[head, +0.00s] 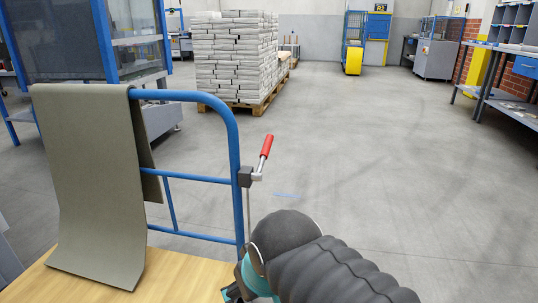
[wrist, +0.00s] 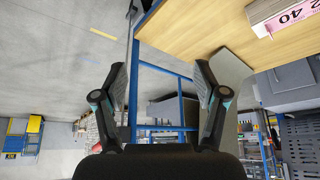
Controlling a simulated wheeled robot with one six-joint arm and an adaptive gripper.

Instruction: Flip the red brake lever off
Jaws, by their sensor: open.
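The red brake lever (head: 266,146) has a red grip and a metal shank. It tilts up and to the right from a dark block (head: 245,176) on the right upright of the blue cart frame (head: 234,150). A thin rod runs down below the block. In the head view my arm's end is low and nearer than the lever, and my gripper (head: 233,292) is mostly hidden behind it at the bottom edge. In the wrist view my gripper (wrist: 162,78) is open and empty, its two fingers apart.
A grey-green sheet (head: 90,170) hangs over the cart's rail, down onto its wooden deck (head: 185,275). A pallet of stacked paper bundles (head: 237,60) stands behind. A workbench (head: 510,100) is at the right. The floor (head: 370,150) right of the cart is clear.

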